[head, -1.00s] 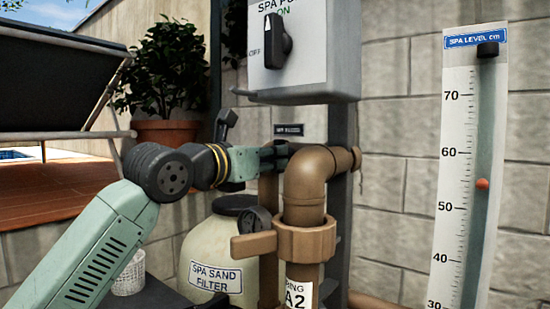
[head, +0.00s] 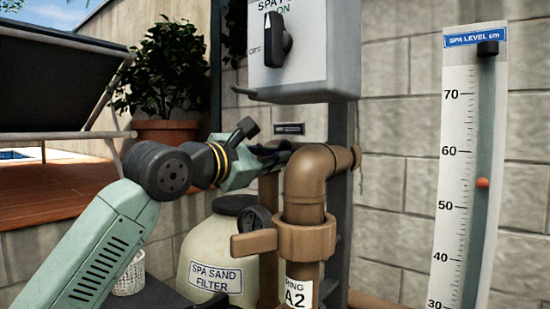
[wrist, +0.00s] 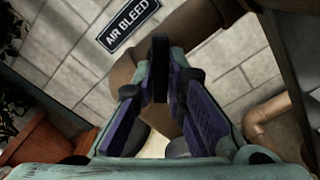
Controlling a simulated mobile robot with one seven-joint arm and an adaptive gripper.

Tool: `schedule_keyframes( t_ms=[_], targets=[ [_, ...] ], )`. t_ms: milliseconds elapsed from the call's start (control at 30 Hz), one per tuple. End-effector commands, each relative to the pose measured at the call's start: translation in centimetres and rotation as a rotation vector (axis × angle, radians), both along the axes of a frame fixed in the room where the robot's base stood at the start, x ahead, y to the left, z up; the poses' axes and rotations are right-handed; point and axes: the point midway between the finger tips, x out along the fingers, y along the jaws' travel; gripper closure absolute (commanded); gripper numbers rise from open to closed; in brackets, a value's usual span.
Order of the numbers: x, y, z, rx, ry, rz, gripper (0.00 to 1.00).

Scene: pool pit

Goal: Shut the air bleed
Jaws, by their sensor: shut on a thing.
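The air bleed sign (wrist: 128,25) is a dark plate with white letters at the top left of the wrist view. It also shows as a small plate on the wall in the head view (head: 289,129). Below it, a black lever (wrist: 160,58), seen nearly edge-on, stands at the brown pipe between my fingertips. My gripper (wrist: 159,88) is shut on this lever, its purple-lined fingers on both sides. In the head view my gripper (head: 282,153) reaches behind the brown pipe elbow (head: 312,170), which hides the fingertips and the lever.
A grey spa pump switch box (head: 312,50) hangs just above my gripper. The brown pipe with a union and handle (head: 254,244) stands in front. A sand filter (head: 205,248) is below, a potted plant (head: 165,70) behind left, and a level gauge (head: 465,170) at right.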

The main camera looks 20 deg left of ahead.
Motion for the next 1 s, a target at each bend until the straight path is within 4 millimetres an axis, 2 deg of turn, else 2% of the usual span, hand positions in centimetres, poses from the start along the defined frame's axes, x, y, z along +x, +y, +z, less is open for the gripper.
schedule_keyframes(
  t_ms=[500, 633, 833, 867, 1000],
  targets=[
    [0.00, -0.04, 0.02, 0.748, -0.273, -0.001, 1.00],
    [0.00, -0.01, 0.00, 0.835, -0.303, 0.000, 1.00],
    [0.00, -0.01, 0.00, 0.847, -0.308, 0.000, 1.00],
    [0.00, -0.01, 0.00, 0.847, -0.308, 0.000, 0.86],
    [0.00, -0.01, 0.01, 0.846, -0.307, 0.000, 0.77]
  ],
)
